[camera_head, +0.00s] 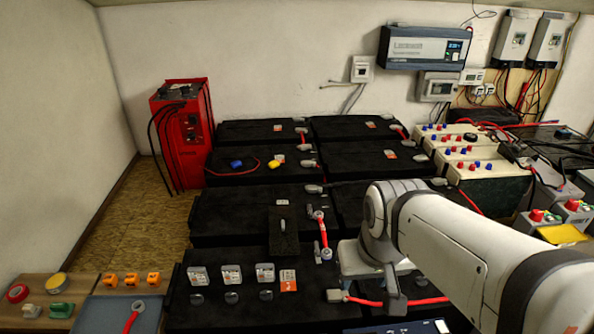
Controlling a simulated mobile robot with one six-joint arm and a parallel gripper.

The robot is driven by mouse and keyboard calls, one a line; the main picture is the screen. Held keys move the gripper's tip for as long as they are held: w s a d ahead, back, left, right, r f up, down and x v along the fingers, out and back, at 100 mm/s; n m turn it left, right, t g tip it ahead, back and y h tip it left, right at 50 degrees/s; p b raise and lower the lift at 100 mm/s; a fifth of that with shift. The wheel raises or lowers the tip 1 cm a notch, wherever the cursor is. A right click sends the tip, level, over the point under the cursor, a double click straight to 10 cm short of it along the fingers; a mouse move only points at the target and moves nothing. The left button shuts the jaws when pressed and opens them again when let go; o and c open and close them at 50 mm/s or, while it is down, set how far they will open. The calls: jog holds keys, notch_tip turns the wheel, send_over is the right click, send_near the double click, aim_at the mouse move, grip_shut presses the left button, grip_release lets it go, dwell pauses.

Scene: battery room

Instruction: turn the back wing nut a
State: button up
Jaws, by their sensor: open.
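A short red cable (323,232) runs between a grey terminal at its far end (318,214) and a round grey-blue terminal at its near end (326,254), on the black batteries. The fittings are too small for me to tell which one is the back wing nut a. My gripper (393,301) points down at the end of my white arm, right of the red cable and apart from it. It is open, and I see nothing held in it. My wrist and arm hide part of the gripper and the batteries behind.
Black batteries (232,212) fill the middle in rows. A dark plate with a grey bar (283,238) stands left of the red cable. Another red cable (425,301) lies near my gripper. A red charger (181,140) stands behind left. Floor (130,225) is clear at left.

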jog(key=w, duration=0.8)
jog(key=w+b, duration=0.1)
jog(key=w, duration=0.3)
jog(key=shift+a, duration=0.25)
jog(key=c, duration=0.4)
jog(key=shift+o, duration=0.2)
jog(key=t+b, duration=0.2)
jog(key=b, duration=0.1)
send_over(311, 210)
jog(key=s, duration=0.3)
notch_tip(311, 210, down, 18)
jog(key=x, duration=0.7)
jog(key=shift+s, duration=0.1)
grip_shut()
